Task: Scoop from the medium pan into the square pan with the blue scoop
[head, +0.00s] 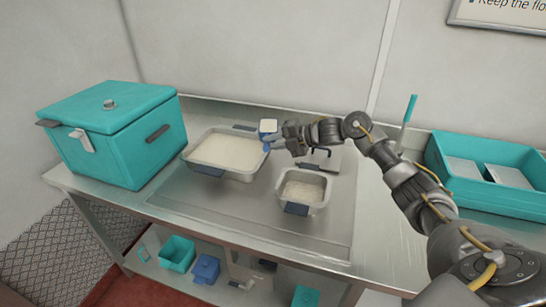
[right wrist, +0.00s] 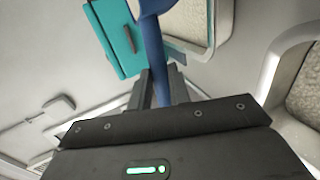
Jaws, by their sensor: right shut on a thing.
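My right gripper (head: 279,143) is shut on the handle of the blue scoop (head: 268,127). The scoop's bowl is up, with pale material in it, over the right back edge of the medium pan. The blue handle (right wrist: 153,55) shows between the fingers in the right wrist view. The medium pan (head: 240,175) is grey with blue grips and holds a broad pale fill. The square pan (head: 319,207) stands to its right and front, with pale, uneven material inside. Part of it shows in the right wrist view (right wrist: 268,88). My left gripper is not in view.
A closed teal box (head: 105,150) stands on the left of the steel table (head: 190,215). A teal bin (head: 460,188) with trays stands at the right, near an upright teal-handled tool (head: 408,108). A flat grey item lies behind the square pan. Small containers sit on the lower shelf.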

